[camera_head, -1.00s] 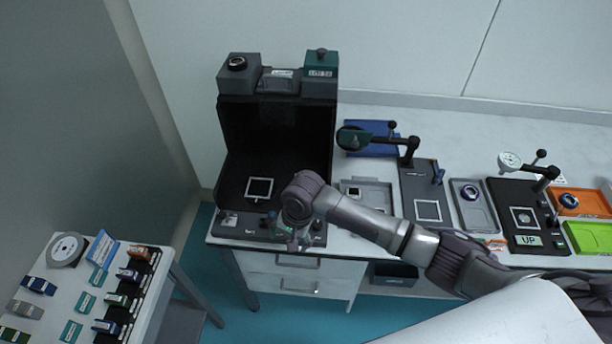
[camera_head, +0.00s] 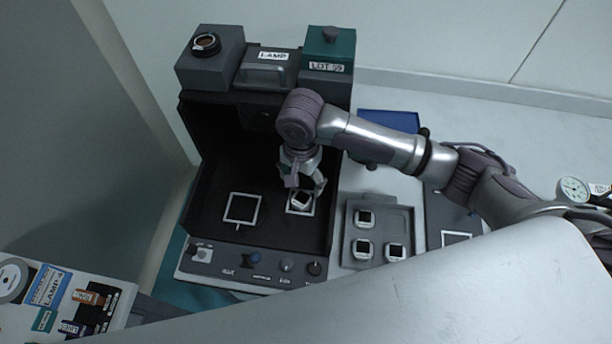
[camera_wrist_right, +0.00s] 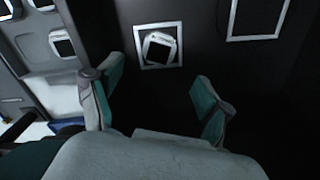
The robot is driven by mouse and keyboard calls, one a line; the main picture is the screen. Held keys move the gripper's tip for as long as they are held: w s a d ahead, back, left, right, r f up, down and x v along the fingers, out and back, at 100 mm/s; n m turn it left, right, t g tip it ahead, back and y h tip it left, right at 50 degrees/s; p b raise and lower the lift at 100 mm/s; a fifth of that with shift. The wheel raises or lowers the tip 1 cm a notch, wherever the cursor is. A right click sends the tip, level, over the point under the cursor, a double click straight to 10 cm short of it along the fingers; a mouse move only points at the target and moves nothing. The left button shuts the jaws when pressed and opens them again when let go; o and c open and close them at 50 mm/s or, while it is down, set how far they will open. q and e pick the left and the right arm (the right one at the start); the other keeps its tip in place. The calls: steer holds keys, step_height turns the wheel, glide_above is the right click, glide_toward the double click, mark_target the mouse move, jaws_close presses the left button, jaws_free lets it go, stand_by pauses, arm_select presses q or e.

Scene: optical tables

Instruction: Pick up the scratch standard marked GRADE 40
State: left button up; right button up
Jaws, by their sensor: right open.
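A small white-edged square piece with a dark face (camera_head: 301,201) lies on the black booth floor, slightly turned inside the right-hand white square outline. It also shows in the right wrist view (camera_wrist_right: 160,48), where its marking is too small to read. My right gripper (camera_head: 305,187) is inside the booth just above this piece. In the right wrist view its teal-padded fingers (camera_wrist_right: 155,100) are spread with nothing between them. Three similar pieces (camera_head: 365,217) (camera_head: 363,248) (camera_head: 396,252) sit in a grey tray (camera_head: 380,205); I cannot read their grades. My left gripper is not in view.
The black booth's side walls and back (camera_head: 222,130) stand around the right gripper. A second white outline (camera_head: 242,208) on its floor is empty. A control panel with knobs (camera_head: 253,258) runs along the booth's front. A grey lamp unit (camera_head: 265,70) sits on top.

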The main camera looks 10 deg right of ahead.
mark_target(301, 199)
steer(key=shift+w+d+f, duration=0.1)
steer(key=shift+f, duration=0.25)
steer(key=shift+s+a+f+p, duration=0.15)
steer(key=shift+s+f+p, duration=0.15)
steer(key=shift+f, duration=0.3)
steer(key=shift+s+a+f+p, duration=0.1)
steer(key=shift+s+f+p, duration=0.2)
steer(key=shift+f, duration=0.3)
step_height(301, 199, down, 3)
steer(key=shift+w+r, duration=0.1)
steer(key=shift+w, duration=0.05)
steer(key=shift+f, duration=0.5)
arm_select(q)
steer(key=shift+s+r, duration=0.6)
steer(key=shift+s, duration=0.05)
arm_select(e)
steer(key=c, duration=1.4)
